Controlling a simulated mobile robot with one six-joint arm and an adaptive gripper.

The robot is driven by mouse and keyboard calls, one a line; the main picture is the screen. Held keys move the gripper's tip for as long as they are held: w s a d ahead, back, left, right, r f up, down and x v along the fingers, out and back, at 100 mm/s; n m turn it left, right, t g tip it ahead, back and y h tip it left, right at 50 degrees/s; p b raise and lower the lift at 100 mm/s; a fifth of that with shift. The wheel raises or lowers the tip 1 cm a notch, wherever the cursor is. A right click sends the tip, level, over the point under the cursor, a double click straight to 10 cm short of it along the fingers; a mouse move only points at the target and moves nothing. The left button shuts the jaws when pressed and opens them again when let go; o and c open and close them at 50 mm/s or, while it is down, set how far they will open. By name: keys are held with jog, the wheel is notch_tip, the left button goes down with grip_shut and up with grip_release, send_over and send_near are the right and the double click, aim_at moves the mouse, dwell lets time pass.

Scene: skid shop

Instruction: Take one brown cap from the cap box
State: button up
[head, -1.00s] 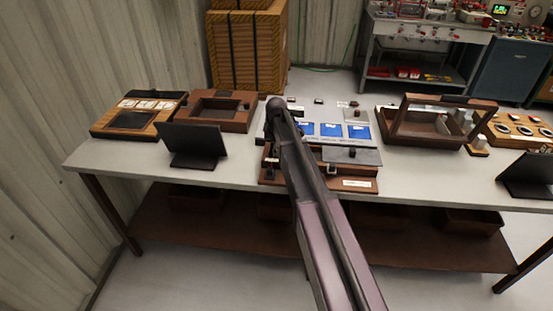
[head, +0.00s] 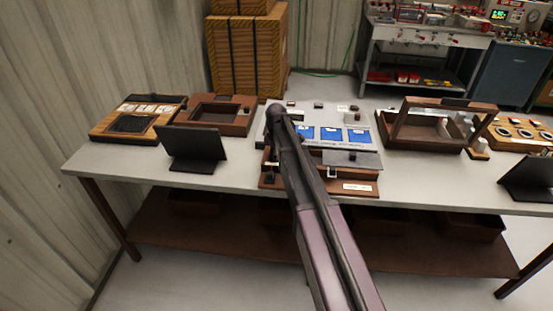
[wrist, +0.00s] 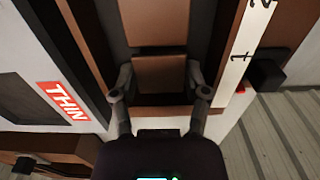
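In the wrist view, my gripper (wrist: 160,94) is open, with one finger on each side of a dark brown channel or box. A flat, lighter brown piece (wrist: 160,72) lies in it between the fingertips. It looks like a brown cap, but I cannot tell for sure. The gap between the fingers looks empty, and I cannot tell if either finger touches anything. In the head view, my arm reaches over the brown wooden fixture (head: 359,187) at the table's front edge. My arm hides part of that fixture and the gripper.
On the table (head: 110,157) stand a dark tablet (head: 192,150), a brown frame tray (head: 240,127), blue cards (head: 331,134) and a handled wooden carrier (head: 400,143).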

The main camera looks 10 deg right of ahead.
jog(key=shift+r, duration=0.15)
dwell(0.3)
notch_tip(320, 180, up, 2)
jog(key=p, duration=0.2)
jog(key=shift+r+p, duration=0.25)
jog(key=shift+p, duration=0.15)
jog(key=shift+s+r+p, duration=0.4)
jog(key=shift+r+p, duration=0.2)
jog(key=s+d, duration=0.1)
jog(key=s, duration=0.4)
jog(key=s+d, duration=0.1)
jog(key=s, duration=0.4)
jog(key=s+d+r+p, duration=0.1)
jog(key=s, duration=0.4)
